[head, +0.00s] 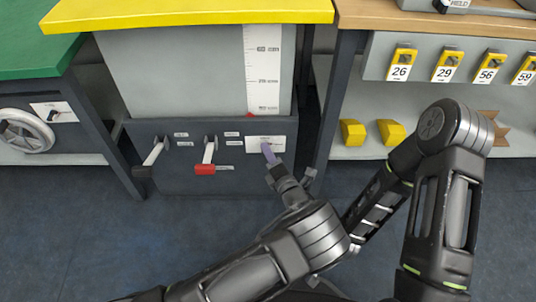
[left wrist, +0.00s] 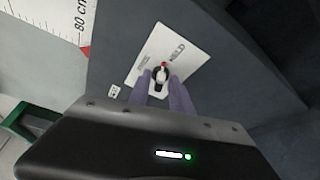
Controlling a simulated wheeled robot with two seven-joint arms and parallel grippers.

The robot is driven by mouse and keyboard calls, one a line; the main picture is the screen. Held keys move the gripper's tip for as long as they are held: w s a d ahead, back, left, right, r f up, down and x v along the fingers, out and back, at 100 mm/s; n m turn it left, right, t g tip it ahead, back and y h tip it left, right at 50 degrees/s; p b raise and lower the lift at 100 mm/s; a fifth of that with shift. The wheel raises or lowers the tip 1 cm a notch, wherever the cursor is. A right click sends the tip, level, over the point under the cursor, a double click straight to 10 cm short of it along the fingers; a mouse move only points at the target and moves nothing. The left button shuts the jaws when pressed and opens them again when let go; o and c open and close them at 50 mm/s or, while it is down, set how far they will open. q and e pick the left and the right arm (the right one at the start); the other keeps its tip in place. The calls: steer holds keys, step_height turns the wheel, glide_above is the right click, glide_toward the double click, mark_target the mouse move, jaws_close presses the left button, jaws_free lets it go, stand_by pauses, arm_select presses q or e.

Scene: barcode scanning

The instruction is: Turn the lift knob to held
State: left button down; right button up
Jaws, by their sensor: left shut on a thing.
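The lift knob (left wrist: 161,74) is a small white and black knob with a red mark at its upper end. It sits on a white label plate (left wrist: 190,48), which also shows in the head view (head: 254,140) on the dark front panel. The word HELD is printed up and right of the knob; the other word is hard to read. The red mark points up, toward the HELD side. My left gripper (head: 268,152) is shut on the knob, its purple fingers on both sides of it in the left wrist view (left wrist: 160,84). My right gripper is not visible.
Two levers, one black-ended (head: 150,156) and one red-ended (head: 207,156), stand left on the panel. A height scale (head: 262,70) is above. A table leg (head: 325,115) stands close on the right, with yellow blocks (head: 391,132) on a shelf beyond.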

arm_select(q)
steer(key=m, duration=0.1)
steer(key=m+t+b, duration=0.1)
steer(key=m, duration=0.1)
steer(key=shift+d+f+y+b, duration=0.1)
steer(key=shift+f+y+b, duration=0.1)
steer(key=shift+y+b, duration=0.1)
steer(key=shift+m, duration=0.3)
steer(key=c, duration=1.5)
jaws_free()
steer(key=shift+r, duration=0.15)
